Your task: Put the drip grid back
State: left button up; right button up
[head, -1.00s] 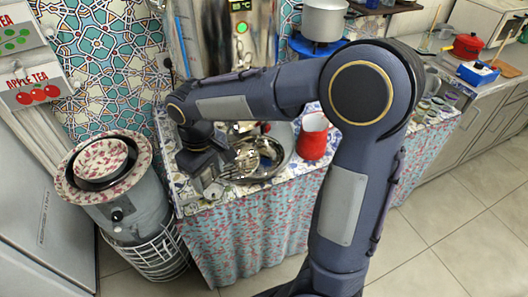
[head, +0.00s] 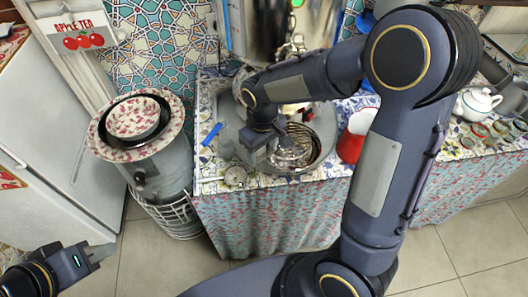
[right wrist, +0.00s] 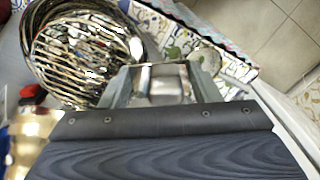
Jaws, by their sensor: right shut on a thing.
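The drip grid (right wrist: 75,55) is a round, shiny metal disc with slats. In the head view the grid (head: 290,150) lies low over a round metal tray (head: 232,148) on the patterned counter. My right gripper (head: 262,152) is at the grid's left edge, pointing down. In the right wrist view the right gripper (right wrist: 157,82) is shut at the grid's near edge; the exact grip is partly hidden. The samovar (head: 283,25) stands behind, mostly cut off and partly covered by my arm. My left gripper (head: 97,254) is empty at the lower left, over the floor.
A red mug (head: 350,148) stands right of the tray. A blue object (head: 212,134) and a small round item (head: 235,176) lie left of the gripper. A white teapot (head: 477,103) is far right.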

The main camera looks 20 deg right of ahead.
jog(key=shift+f, duration=0.75)
jog(key=shift+f+b, duration=0.4)
jog(key=shift+f, duration=0.05)
jog(key=o, duration=1.1)
jog(key=shift+c, duration=0.2)
jog(key=shift+r, duration=0.25)
notch_tip(320, 180, up, 12)
jog(key=shift+r+p, duration=0.25)
jog(key=shift+p, duration=0.6)
